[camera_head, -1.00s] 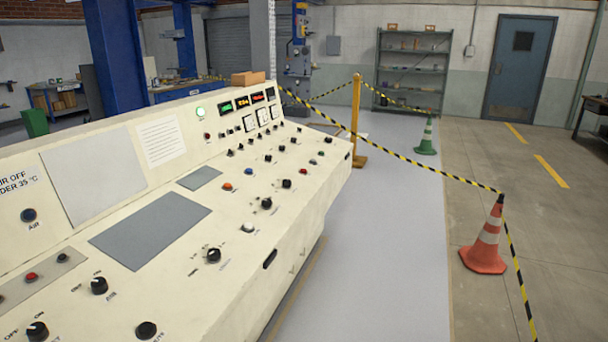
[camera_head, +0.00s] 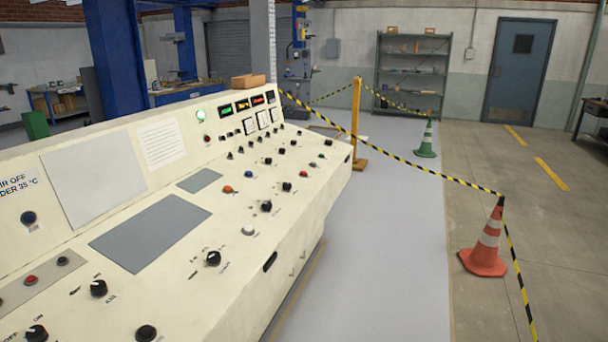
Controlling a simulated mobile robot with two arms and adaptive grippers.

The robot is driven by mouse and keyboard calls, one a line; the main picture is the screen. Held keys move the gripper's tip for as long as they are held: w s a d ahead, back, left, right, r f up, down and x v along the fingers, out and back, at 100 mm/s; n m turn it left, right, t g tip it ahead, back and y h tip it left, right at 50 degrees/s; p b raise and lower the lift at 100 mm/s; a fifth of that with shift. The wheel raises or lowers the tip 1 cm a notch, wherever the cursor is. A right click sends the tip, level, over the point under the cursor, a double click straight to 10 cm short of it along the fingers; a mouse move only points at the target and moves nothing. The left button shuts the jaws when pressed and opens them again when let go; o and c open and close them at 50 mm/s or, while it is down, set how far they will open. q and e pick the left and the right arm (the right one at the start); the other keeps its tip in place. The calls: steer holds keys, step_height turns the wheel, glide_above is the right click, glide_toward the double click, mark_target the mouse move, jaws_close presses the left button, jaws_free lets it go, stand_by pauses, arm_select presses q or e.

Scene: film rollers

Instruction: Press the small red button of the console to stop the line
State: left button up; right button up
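The cream console (camera_head: 300,222) fills the left and middle of the head view, with a sloping desk and a raised back panel. A red button (camera_head: 31,280) sits on a grey plate at its lower left. A small dark red button (camera_head: 207,138) is on the back panel below the lit green lamp (camera_head: 201,115). An orange-red button (camera_head: 228,189) is mid-desk, and another small red one (camera_head: 328,142) is near the far right end. Which one the task means cannot be told. Neither gripper is in view.
Black knobs (camera_head: 213,258) and a blue button (camera_head: 248,174) share the desk. A green cone (camera_head: 426,140) stands farther back. The grey floor (camera_head: 385,250) beside the console is clear.

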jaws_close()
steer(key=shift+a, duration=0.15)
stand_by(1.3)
